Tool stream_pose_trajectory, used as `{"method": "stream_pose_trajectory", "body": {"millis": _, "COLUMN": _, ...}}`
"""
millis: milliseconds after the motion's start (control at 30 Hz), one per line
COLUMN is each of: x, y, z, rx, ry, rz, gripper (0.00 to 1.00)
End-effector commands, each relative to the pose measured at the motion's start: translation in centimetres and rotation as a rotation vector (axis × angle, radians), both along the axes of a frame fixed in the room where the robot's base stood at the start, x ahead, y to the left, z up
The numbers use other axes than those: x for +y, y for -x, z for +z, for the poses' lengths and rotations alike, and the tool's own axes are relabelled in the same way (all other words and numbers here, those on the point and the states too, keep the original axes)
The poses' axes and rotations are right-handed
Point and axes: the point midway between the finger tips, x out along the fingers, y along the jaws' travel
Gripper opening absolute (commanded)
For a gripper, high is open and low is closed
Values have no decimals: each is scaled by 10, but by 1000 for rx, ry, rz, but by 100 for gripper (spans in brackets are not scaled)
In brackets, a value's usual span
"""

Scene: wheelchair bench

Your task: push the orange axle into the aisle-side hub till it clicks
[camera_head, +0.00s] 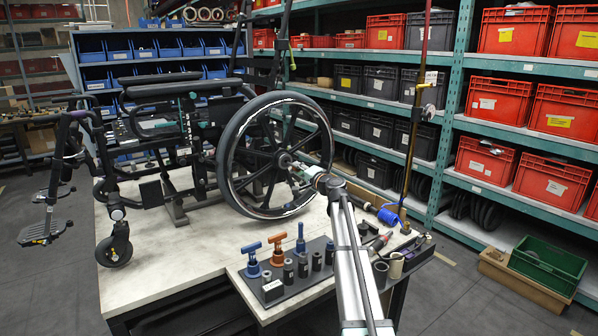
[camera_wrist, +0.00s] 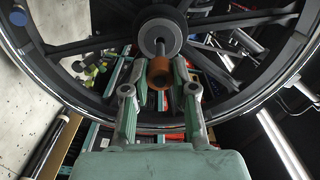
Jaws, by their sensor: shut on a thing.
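The orange axle (camera_wrist: 160,72) shows in the wrist view as an orange head with a grey shaft. My gripper (camera_head: 312,178) is shut on it, with a finger on each side of the head. The shaft points at the aisle-side hub (camera_wrist: 160,36), a round grey disc at the centre of the near wheel. Its far end overlaps the hub's middle; I cannot tell how deep it sits. The orange head stands clear of the hub face. In the head view the hub (camera_head: 284,160) is just left of my gripper, and the axle is too small to make out.
The wheelchair's large wheel (camera_head: 228,160) stands upright at the bench. A tool rack (camera_head: 290,284) with blue and orange T-handled tools is on the bench's front part, left of my arm. A blue-handled tool (camera_head: 388,216) lies to the right. Bare bench top (camera_head: 150,270) shows left.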

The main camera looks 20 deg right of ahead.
Motion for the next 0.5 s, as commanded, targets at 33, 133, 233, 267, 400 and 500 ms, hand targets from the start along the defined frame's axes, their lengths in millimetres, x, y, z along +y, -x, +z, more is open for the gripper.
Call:
{"method": "stream_pose_trajectory", "body": {"millis": 33, "x": 0, "y": 0, "z": 0, "rx": 0, "ry": 0, "rz": 0, "gripper": 0}}
{"method": "stream_pose_trajectory", "body": {"millis": 133, "x": 0, "y": -2, "z": 0, "rx": 0, "ry": 0, "rz": 0, "gripper": 0}}
{"method": "stream_pose_trajectory", "body": {"millis": 233, "x": 1, "y": -4, "z": 0, "rx": 0, "ry": 0, "rz": 0, "gripper": 0}}
{"method": "stream_pose_trajectory", "body": {"millis": 267, "x": 1, "y": -5, "z": 0, "rx": 0, "ry": 0, "rz": 0, "gripper": 0}}
{"method": "stream_pose_trajectory", "body": {"millis": 400, "x": 2, "y": -8, "z": 0, "rx": 0, "ry": 0, "rz": 0, "gripper": 0}}
{"method": "stream_pose_trajectory", "body": {"millis": 500, "x": 2, "y": -10, "z": 0, "rx": 0, "ry": 0, "rz": 0, "gripper": 0}}
